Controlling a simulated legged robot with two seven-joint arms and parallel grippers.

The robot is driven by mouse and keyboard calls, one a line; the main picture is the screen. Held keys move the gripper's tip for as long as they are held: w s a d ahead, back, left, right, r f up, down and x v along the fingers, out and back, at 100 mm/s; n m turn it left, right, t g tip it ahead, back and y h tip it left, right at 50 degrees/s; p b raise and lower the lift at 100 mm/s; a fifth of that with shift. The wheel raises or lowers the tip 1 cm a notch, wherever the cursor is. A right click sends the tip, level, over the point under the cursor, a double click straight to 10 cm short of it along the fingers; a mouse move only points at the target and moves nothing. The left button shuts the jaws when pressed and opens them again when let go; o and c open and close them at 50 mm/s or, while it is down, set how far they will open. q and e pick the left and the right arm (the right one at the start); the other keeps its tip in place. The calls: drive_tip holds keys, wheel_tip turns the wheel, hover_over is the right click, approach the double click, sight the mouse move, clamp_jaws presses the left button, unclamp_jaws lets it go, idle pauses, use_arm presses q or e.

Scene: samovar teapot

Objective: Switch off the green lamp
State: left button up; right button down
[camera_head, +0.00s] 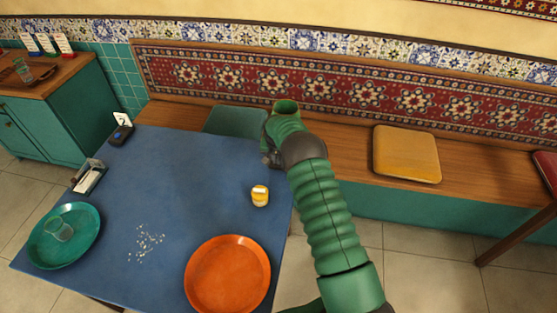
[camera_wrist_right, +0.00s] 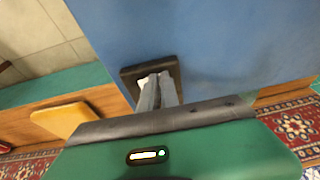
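I cannot clearly make out the green lamp in either view; my right arm covers the far right corner of the blue table (camera_head: 180,180). In the head view my right gripper (camera_head: 269,157) is at that corner, mostly hidden by its own wrist. In the right wrist view the two grey fingers (camera_wrist_right: 156,88) lie close together. They point at a dark, square-edged object (camera_wrist_right: 130,75) by the table edge, overlapping it. I cannot tell whether they touch it, or whether it belongs to the lamp. My left gripper is out of view.
The table also holds an orange tray (camera_head: 228,273), a yellow jar (camera_head: 260,195), white crumbs (camera_head: 148,240), a green tray (camera_head: 82,252) with a glass (camera_head: 58,229), a napkin holder (camera_head: 88,177) and a small dark device (camera_head: 121,134). A bench with a yellow cushion (camera_head: 406,154) stands behind.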

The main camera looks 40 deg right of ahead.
drive_tip(key=shift+s+a+f, duration=0.1)
drive_tip(key=shift+s+f, duration=0.1)
drive_tip(key=shift+f, duration=0.1)
drive_tip(key=shift+s+d, duration=0.3)
drive_tip(key=shift+s, duration=0.05)
drive_tip(key=shift+s+d+p, duration=0.1)
drive_tip(key=shift+s+p, duration=0.1)
drive_tip(key=shift+p, duration=0.1)
drive_tip(key=shift+d+r, duration=0.1)
drive_tip(key=shift+r, duration=0.3)
wheel_tip(320, 180, up, 3)
drive_tip(key=p, duration=0.2)
drive_tip(key=shift+w+d+p, duration=0.1)
drive_tip(key=shift+d+p, duration=0.05)
drive_tip(key=shift+p, duration=0.25)
drive_tip(key=v, duration=1)
drive_tip(key=shift+w+a+r+b, duration=0.25)
drive_tip(key=shift+a+b, duration=0.1)
drive_tip(key=shift+b, duration=0.1)
drive_tip(key=shift+d, duration=0.1)
